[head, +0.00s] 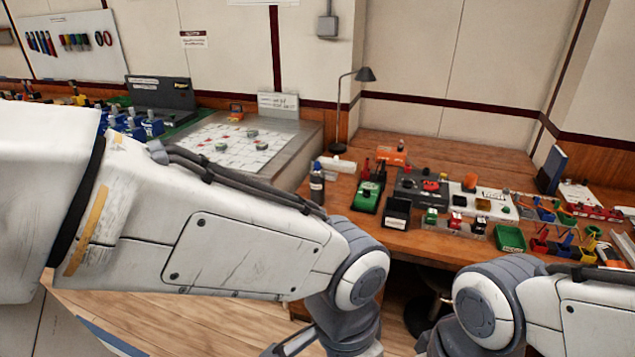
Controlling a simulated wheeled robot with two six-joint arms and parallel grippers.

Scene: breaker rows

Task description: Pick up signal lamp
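I cannot tell for sure which object is the signal lamp. Small green and red modules (455,224) stand in a row near the front edge of the right bench. A small dark piece with a reddish top (401,145) stands behind them, on or behind an orange box (391,156). A grey part at the end of my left arm, likely its gripper (290,343), shows at the bottom edge, cut off and below bench height. Its opening cannot be made out. My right arm enters at the lower right; its gripper is out of frame.
The wooden bench (420,243) holds a green device (368,195), a black box (397,213), a dark panel (421,187), a green tray (510,238) and a desk lamp (366,75). A blue-capped bottle (317,183) stands at its left. Coloured bins crowd the right.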

